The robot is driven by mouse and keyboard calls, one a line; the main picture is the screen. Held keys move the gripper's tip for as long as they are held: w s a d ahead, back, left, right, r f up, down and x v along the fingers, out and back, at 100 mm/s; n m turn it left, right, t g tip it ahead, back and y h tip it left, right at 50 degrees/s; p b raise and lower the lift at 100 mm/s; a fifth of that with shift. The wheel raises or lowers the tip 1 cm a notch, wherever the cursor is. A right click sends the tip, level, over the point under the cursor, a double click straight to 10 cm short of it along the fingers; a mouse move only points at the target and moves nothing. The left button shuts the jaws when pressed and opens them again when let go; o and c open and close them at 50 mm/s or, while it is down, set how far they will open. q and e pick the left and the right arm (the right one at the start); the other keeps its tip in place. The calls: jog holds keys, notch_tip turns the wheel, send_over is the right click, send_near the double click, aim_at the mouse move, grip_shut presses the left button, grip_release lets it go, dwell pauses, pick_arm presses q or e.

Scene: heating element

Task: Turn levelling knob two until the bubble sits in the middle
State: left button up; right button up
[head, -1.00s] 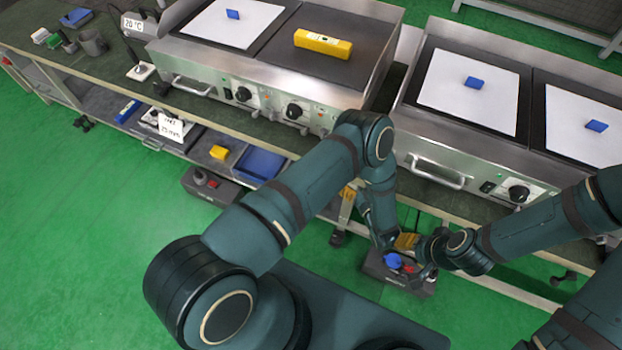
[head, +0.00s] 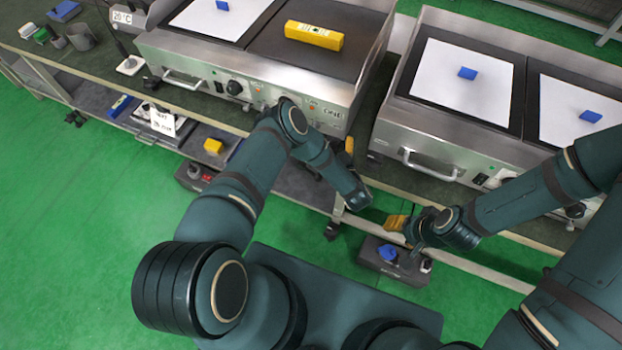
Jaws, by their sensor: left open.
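A yellow spirit level (head: 314,36) lies on the dark plate of the left griddle; its bubble is too small to read. A dark box (head: 372,258) on the floor below the bench carries a blue knob (head: 388,253); I cannot tell which levelling knob this is. My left gripper (head: 358,201) is at the end of the forearm, above and left of the blue knob, apart from it. It is open and its fingers hardly show. My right gripper (head: 424,250) is beside the box, at its right; its fingers are mostly hidden by the wrist.
The right griddle (head: 425,160) bears white sheets with blue blocks. A second dark box (head: 197,176) stands on the floor at left. The bench leg stands close to my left gripper. Green floor at left is clear.

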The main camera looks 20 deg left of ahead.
pick_arm(q)
jog(key=shift+a+f+m+t+h+b, duration=0.15)
jog(key=shift+m+t+h+b, duration=0.4)
jog(key=shift+b, duration=0.65)
jog(key=shift+a+f+m+t+h+b, duration=0.15)
jog(key=shift+m+t+h+b, duration=0.4)
jog(key=shift+b, duration=0.65)
jog(key=shift+s+m+h+b, duration=0.1)
jog(key=shift+m+h+b, duration=0.2)
jog(key=shift+h, duration=0.3)
jog(key=m+h, duration=0.1)
jog(key=m+t+h, duration=0.1)
jog(key=shift+r+t+h, duration=0.25)
jog(key=shift+t+h, duration=0.05)
jog(key=m+h, duration=0.1)
jog(key=h, duration=0.1)
jog(key=m+h, duration=0.1)
jog(key=h, duration=0.1)
jog(key=m+t+h+b, duration=0.1)
jog(key=shift+a+m+h, duration=0.25)
jog(key=shift+m+h, duration=0.05)
jog(key=shift+h, duration=0.1)
jog(key=shift+s+m+h, duration=0.3)
jog(key=shift+m+h, duration=0.1)
jog(key=shift+h, duration=0.3)
jog(key=s+p, duration=0.2)
jog(key=s, duration=1.1)
jog(key=shift+s+a, duration=0.15)
